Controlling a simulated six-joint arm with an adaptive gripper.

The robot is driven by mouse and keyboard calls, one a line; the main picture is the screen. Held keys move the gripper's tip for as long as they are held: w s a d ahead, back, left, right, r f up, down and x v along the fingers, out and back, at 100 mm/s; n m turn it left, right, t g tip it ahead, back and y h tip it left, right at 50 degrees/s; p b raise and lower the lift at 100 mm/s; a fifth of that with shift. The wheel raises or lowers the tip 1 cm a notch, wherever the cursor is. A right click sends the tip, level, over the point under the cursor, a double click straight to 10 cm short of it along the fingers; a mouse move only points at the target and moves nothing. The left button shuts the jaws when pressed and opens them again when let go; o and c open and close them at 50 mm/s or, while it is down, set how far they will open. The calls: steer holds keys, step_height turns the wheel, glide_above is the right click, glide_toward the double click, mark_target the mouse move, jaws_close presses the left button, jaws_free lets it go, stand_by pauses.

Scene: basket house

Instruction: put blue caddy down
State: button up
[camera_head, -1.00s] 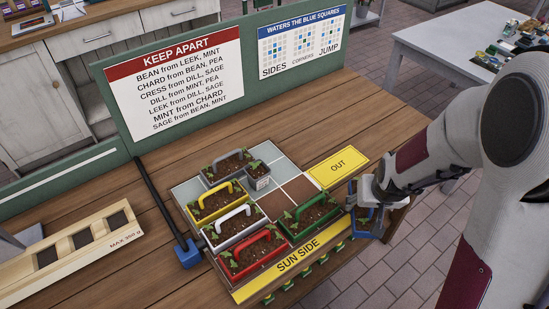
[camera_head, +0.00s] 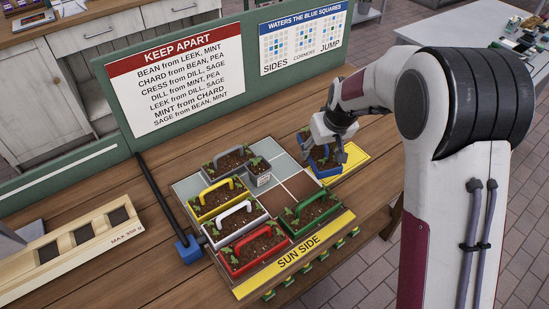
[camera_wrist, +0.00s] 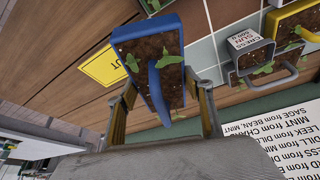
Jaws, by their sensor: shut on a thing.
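The blue caddy (camera_head: 324,173), with soil and green seedlings, is at the far right of the tiled board (camera_head: 281,165), overlapping the left part of the yellow OUT card (camera_head: 352,160) in the head view. My gripper (camera_head: 332,148) is shut on its handle from above. In the wrist view the blue caddy (camera_wrist: 122,37) hangs slightly tilted, its blue handle between my fingers (camera_wrist: 163,100), with the OUT card (camera_wrist: 98,68) beside it. Whether its base touches anything is hidden.
On the board stand a grey caddy (camera_head: 208,174), yellow caddy (camera_head: 197,216), white caddy (camera_head: 210,242), red caddy (camera_head: 236,272) and green caddy (camera_head: 297,235). A small grey pot (camera_head: 262,180) stands near the grey caddy. Pale and brown squares between are bare. A green sign board (camera_head: 290,80) rises behind.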

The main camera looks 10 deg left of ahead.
steer(key=w+a+r+n, duration=0.1)
steer(key=w+a+n, duration=0.1)
steer(key=a, duration=0.4)
steer(key=w+a+r+n+y, duration=0.1)
steer(key=w+a+r, duration=0.1)
steer(key=a, duration=0.5)
steer(key=shift+w+r+n+g+y, duration=0.25)
steer(key=shift+w+n+g+y, duration=0.05)
steer(key=shift+n, duration=0.1)
steer(key=shift+f, duration=3.15)
steer(key=shift+f, duration=1.85)
steer(key=shift+f, duration=0.6)
steer(key=o, duration=1)
steer(key=shift+o, duration=0.2)
